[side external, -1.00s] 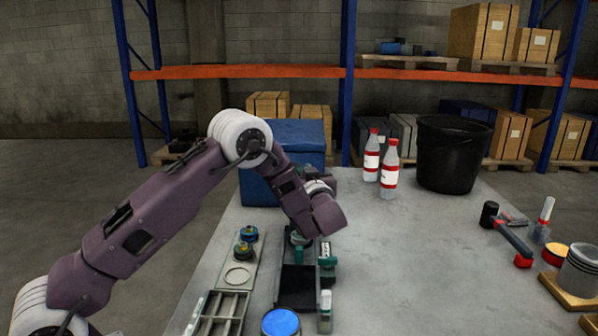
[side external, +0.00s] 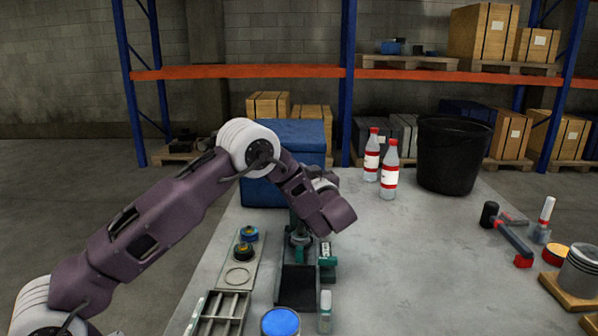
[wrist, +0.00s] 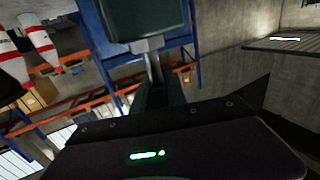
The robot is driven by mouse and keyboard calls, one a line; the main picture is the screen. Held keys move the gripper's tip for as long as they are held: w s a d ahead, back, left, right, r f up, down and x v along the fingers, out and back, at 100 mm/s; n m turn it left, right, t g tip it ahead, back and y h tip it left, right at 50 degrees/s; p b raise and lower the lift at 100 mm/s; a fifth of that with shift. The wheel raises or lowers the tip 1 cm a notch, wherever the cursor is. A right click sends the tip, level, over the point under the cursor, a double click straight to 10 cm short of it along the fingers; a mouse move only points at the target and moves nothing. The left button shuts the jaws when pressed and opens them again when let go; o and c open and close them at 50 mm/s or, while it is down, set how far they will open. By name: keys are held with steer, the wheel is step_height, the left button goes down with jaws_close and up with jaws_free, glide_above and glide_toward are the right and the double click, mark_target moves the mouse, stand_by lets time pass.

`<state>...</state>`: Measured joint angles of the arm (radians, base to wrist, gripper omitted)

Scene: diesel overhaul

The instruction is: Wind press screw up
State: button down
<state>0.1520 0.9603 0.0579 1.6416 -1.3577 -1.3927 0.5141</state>
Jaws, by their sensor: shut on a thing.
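The press (side external: 300,285) stands on the bench with a dark base and green parts. A green upright (side external: 297,240) rises from it to below my wrist. My gripper (wrist: 150,62) is shut on the press screw above the press. In the side view my wrist hides most of the grip and the top of the screw. In the wrist view a dark green block (wrist: 147,18) fills the top middle, with pale metal just below it; the contact itself is dark and hard to make out.
A blue bin (side external: 270,165) stands close behind the press. Small parts on a plate (side external: 240,272) and a divided tray (side external: 222,312) lie left. A blue-topped can (side external: 280,322) and a small bottle (side external: 325,312) stand in front.

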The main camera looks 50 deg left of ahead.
steer(key=shift+s+f+n+g+y, duration=0.15)
steer(key=shift+n+g+y, duration=0.2)
steer(key=shift+n+g, duration=1)
steer(key=shift+s+f+n+g+y, duration=0.15)
steer(key=shift+n+g+y, duration=0.4)
steer(key=shift+g, duration=1.3)
steer(key=shift+n+g, duration=0.4)
steer(key=c, duration=1.3)
jaws_free()
steer(key=shift+r, duration=0.15)
steer(key=shift+c, duration=0.2)
steer(key=shift+d, duration=0.1)
steer(key=d, duration=0.6)
steer(key=shift+d, duration=0.4)
steer(key=shift+c, duration=0.2)
